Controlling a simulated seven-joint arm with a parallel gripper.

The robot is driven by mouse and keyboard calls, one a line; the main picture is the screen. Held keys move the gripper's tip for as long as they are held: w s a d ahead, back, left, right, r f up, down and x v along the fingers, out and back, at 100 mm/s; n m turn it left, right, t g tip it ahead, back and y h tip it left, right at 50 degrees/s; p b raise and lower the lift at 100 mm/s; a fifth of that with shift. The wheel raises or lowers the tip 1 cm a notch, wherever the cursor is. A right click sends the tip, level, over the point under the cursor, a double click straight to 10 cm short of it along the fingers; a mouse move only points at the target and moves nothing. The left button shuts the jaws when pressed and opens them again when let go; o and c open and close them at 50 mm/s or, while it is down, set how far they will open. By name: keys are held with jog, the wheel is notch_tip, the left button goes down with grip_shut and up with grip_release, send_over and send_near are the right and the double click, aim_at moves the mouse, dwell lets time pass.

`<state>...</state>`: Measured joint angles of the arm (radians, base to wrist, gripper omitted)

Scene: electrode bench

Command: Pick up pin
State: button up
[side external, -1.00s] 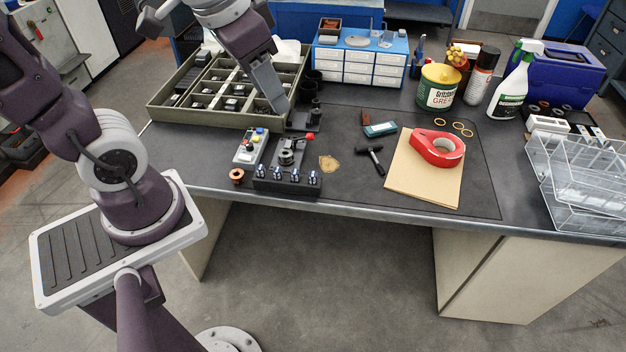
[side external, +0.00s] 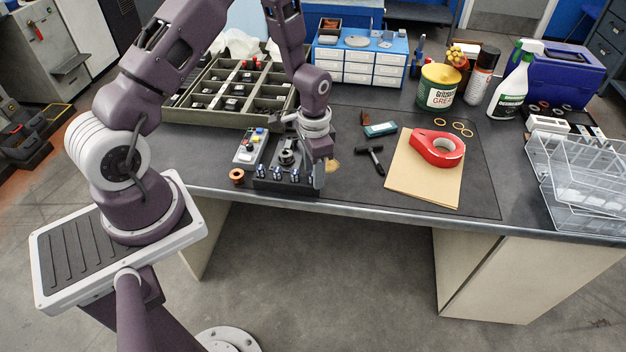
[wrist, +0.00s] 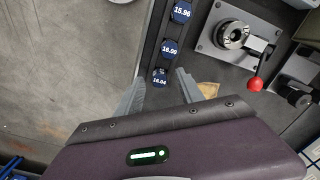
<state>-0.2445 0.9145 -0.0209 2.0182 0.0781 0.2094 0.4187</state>
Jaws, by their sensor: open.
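Several pins with blue labelled tops stand in a row on a dark block (side external: 265,186) at the front of the bench. In the wrist view I read 15.96 on one pin (wrist: 181,12), what looks like 16.00 on another (wrist: 169,47), and 16.04 on the nearest pin (wrist: 160,79). My gripper (wrist: 158,90) is open and empty, its two fingers on either side of the 16.04 pin. In the side view my gripper (side external: 318,181) is low over the block's right end and hides the pin there. I cannot tell whether the fingers touch it.
A fixture with a round boss (wrist: 232,36) and a red-knobbed lever (wrist: 255,83) stands beside the row. A copper-coloured ring (side external: 237,176) lies left of the block.

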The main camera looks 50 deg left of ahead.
jog(key=shift+f, duration=0.15)
jog(key=shift+c, duration=0.5)
grip_shut()
notch_tip(320, 180, up, 10)
